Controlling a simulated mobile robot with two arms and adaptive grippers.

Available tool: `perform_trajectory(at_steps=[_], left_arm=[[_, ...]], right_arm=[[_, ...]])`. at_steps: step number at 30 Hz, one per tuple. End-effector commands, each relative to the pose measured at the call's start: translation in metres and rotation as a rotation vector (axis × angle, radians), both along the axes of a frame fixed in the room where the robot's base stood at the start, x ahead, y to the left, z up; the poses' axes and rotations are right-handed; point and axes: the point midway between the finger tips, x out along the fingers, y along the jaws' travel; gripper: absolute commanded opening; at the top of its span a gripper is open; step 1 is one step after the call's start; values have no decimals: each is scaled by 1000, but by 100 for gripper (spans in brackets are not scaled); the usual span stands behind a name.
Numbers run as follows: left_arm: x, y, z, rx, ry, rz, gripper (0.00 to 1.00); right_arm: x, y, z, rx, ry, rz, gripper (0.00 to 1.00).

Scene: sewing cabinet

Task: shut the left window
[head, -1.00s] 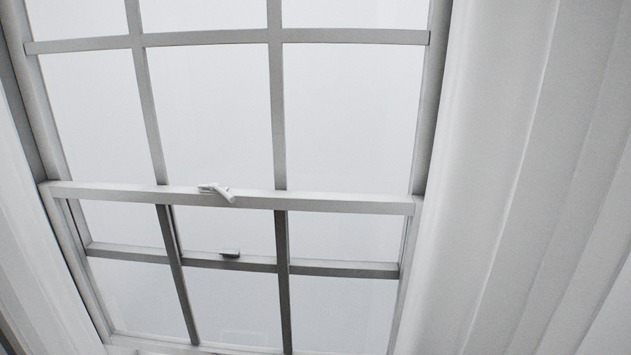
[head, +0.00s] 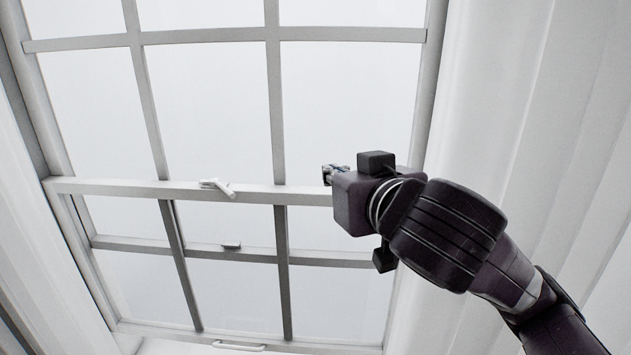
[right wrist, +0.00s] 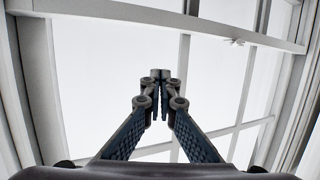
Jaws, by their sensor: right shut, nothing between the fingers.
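The white-framed window (head: 152,187) fills most of the head view. Its crossing rail carries a tilted latch (head: 217,187); the latch also shows in the right wrist view (right wrist: 235,42). A pale handle (head: 239,346) shows at the bottom rail, near the picture's lower edge. My right gripper (head: 331,173) appears in front of the rail's right part, to the right of the latch. In the right wrist view its fingertips (right wrist: 160,76) are together and empty. My left gripper is out of view.
A pale pleated curtain or panel (head: 510,110) stands right of the window, behind my right arm. Another pale surface (head: 40,240) runs along the left. The area below the bottom rail is cut off.

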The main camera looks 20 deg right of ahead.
Motion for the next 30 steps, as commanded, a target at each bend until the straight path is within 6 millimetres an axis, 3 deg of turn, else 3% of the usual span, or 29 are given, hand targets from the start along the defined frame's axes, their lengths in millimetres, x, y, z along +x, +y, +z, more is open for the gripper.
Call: perform_trajectory(at_steps=[12, 23, 24, 30], left_arm=[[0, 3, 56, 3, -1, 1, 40], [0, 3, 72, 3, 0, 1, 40], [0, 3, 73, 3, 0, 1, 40], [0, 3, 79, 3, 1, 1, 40]], right_arm=[[23, -1, -1, -3, 6, 0, 0], [99, -1, -23, -3, 2, 0, 0], [96, -1, -35, -5, 7, 1, 0], [96, 0, -57, -3, 2, 1, 0]])
